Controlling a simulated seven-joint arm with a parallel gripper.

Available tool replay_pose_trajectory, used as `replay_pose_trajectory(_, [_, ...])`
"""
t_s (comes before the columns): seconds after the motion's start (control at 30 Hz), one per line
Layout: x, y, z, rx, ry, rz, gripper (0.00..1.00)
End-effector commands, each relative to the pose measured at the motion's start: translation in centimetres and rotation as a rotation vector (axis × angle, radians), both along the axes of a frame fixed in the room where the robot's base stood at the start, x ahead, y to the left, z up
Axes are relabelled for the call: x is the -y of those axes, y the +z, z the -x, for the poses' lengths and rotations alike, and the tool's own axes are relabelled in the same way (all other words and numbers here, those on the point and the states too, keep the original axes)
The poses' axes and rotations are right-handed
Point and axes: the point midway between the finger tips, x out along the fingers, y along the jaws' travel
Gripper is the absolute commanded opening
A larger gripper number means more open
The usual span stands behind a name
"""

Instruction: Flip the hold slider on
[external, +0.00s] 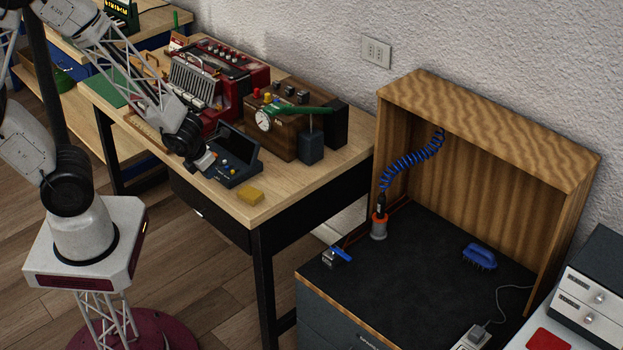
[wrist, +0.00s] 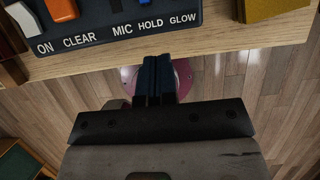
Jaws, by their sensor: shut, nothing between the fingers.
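The dark blue device (external: 232,175) sits on the wooden table near its front edge, with a raised screen and small coloured controls. In the wrist view its lower panel (wrist: 100,36) shows the labels ON, CLEAR, MIC, HOLD and GLOW. My gripper (external: 207,160) is at the left side of the device in the external view. In the wrist view my gripper (wrist: 158,62) is shut and empty, with its fingertips just off the panel's lower edge, below HOLD.
A yellow block (external: 250,196) lies beside the device, near the table edge. The table's front right corner (external: 290,190) is clear.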

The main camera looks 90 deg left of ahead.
Motion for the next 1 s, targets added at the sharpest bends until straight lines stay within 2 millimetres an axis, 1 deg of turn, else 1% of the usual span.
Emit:
replay_pose_trajectory(0.07, [-0.2, -0.5, -0.1, -0.001, 0.001, 0.0, 0.0])
replay_pose_trajectory(0.5, [-2.6, -0.4, -2.5, -0.001, 0.001, 0.0, 0.0])
replay_pose_trajectory(0.7, [-2.9, -0.4, -2.8, -0.002, 0.001, 0.001, 0.0])
replay_pose_trajectory(1.0, [-2.9, -0.4, -2.9, -0.001, 0.001, 0.0, 0.0])
